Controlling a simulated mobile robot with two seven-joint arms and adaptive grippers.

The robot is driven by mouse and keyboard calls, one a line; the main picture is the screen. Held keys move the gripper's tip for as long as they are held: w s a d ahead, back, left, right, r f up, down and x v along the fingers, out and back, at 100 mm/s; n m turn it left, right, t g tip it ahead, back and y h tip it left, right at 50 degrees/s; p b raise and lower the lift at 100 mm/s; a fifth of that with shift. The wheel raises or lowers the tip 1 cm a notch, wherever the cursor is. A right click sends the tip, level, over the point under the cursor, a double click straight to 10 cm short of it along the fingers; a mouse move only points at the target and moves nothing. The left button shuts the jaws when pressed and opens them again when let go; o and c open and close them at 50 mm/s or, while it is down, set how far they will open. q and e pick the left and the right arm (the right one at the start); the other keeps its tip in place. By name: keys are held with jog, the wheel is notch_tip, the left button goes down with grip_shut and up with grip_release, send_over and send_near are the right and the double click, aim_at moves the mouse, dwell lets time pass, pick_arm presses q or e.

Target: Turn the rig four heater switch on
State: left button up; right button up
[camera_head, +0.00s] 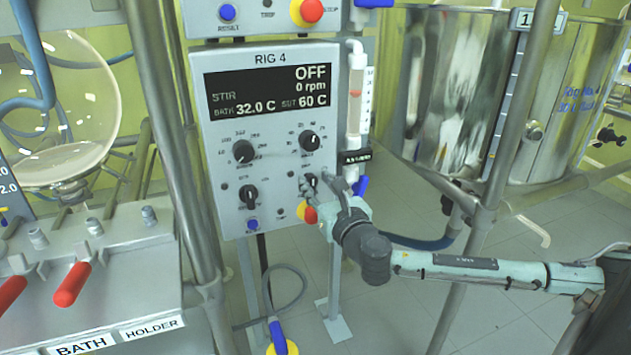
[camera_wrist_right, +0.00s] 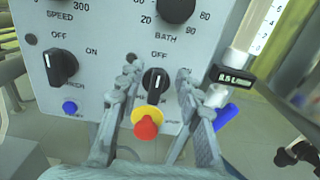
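The rig four panel (camera_head: 222,140) faces me, its display reading OFF, 0 rpm, bath 32.0 C and set 60 C. The lower right black switch knob (camera_wrist_right: 155,86), apparently the heater switch, has its white line upright, toward OFF. It is partly hidden in the head view (camera_head: 308,184). My right gripper (camera_wrist_right: 157,76) is open, with one finger on each side of this knob and visible gaps beside it. In the head view my right gripper (camera_head: 316,188) is at the panel's lower right. Whether a finger touches the panel is unclear. My left gripper is out of view.
A similar switch (camera_wrist_right: 60,67) sits left of the knob, with a blue button (camera_wrist_right: 69,107) below it. A red button on a yellow base (camera_wrist_right: 146,124) is just below the gripper's gap. A flowmeter tube (camera_head: 355,95) stands close right of the panel.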

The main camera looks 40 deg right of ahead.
jog(key=shift+w+d, duration=0.1)
jog(key=shift+w, duration=0.45)
jog(key=shift+c, duration=0.3)
grip_shut()
